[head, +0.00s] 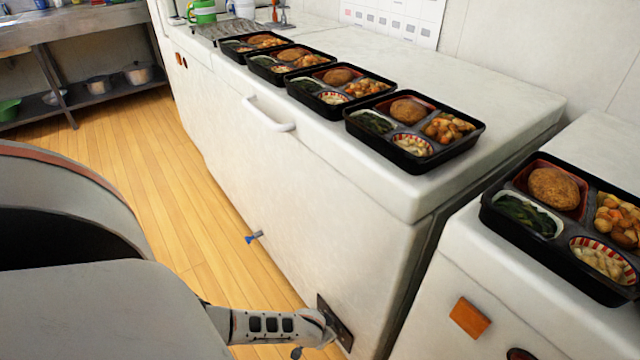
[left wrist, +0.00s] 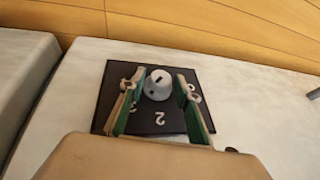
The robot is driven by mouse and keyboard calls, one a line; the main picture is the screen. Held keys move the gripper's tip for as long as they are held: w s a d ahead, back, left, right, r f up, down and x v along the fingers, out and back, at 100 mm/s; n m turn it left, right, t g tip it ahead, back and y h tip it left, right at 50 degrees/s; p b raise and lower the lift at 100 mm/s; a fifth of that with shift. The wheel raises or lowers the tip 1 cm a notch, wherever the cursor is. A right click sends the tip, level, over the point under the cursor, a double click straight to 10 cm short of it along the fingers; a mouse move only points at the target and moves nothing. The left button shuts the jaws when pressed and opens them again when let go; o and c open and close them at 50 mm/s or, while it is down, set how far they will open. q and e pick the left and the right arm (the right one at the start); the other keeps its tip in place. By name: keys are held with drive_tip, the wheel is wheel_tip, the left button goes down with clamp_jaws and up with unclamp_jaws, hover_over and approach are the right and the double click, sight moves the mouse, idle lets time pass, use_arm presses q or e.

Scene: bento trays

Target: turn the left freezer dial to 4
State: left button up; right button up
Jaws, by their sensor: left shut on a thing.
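The freezer dial is a pale round knob (left wrist: 158,88) on a dark square plate (left wrist: 158,128), low on the front of the long white freezer (head: 270,190). In the left wrist view a "2" shows upside down below the knob; figures at its sides are partly covered by the fingers. A short dark mark shows on the knob; I cannot tell which number it marks. My left gripper (left wrist: 160,78) has one finger on each side of the knob and is shut on it. In the head view my left gripper (head: 318,326) reaches the plate (head: 334,322) and hides the knob. My right gripper is not in view.
Several bento trays (head: 415,167) stand along the freezer's top. A second white freezer (head: 445,275) with an orange square (head: 469,317) stands at the right, with a tray (head: 570,278) on top. A blue-tipped drain spout (head: 252,238) sticks out low on the long freezer. The wooden floor (head: 165,180) is clear.

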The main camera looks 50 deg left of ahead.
use_arm(q)
drive_tip(key=shift+s+d+f+y, duration=0.1)
drive_tip(key=shift+s+y, duration=0.05)
drive_tip(key=shift+y, duration=0.35)
drive_tip(key=shift+s+d+f+y, duration=0.1)
drive_tip(key=shift+y, duration=0.4)
drive_tip(key=shift+a+m, duration=0.15)
drive_tip(key=shift+m, duration=0.15)
drive_tip(key=o, duration=0.8)
drive_tip(key=shift+w+r, duration=0.1)
drive_tip(key=shift+w, duration=0.05)
drive_tip(key=v, duration=1.2)
